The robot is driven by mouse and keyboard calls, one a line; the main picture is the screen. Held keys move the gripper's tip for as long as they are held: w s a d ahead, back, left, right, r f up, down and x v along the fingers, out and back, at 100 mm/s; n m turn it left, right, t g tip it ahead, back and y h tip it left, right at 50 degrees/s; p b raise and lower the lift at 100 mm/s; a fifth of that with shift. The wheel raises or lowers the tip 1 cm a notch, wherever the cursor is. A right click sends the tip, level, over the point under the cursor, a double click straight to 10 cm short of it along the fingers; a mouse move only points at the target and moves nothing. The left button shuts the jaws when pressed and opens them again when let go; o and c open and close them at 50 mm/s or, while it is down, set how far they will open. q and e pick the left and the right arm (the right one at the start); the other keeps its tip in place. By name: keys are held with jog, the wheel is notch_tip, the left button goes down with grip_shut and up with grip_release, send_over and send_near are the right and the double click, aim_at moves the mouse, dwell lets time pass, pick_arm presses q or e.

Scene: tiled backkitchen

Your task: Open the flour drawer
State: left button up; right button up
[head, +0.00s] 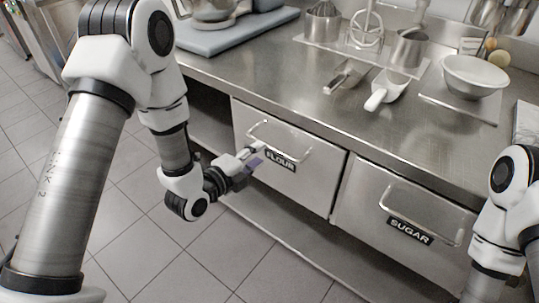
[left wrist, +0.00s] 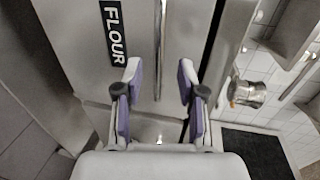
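The flour drawer (head: 308,185) is a steel front under the counter, left of the sugar drawer, and looks shut. Its black FLOUR label (head: 280,161) is partly covered by my left gripper (head: 254,160); the label also shows in the left wrist view (left wrist: 113,32). The drawer's bar handle (left wrist: 158,45) runs between the two spread fingers of my left gripper (left wrist: 158,82), with a gap on both sides. The gripper is open and at the handle's left part. My right arm shows at the right edge of the head view; its gripper is out of frame.
The sugar drawer (head: 405,220) with its own handle is to the right, also shut. The steel counter (head: 290,85) above holds scoops, a whisk, a white bowl (head: 475,76) and a grey-blue board (head: 225,38). A low shelf (head: 290,240) runs below; the tiled floor in front is clear.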

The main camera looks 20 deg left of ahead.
aim_at(269, 146)
pick_arm(q)
jog(key=x, duration=0.6)
grip_shut()
jog(key=shift+s+f, duration=0.1)
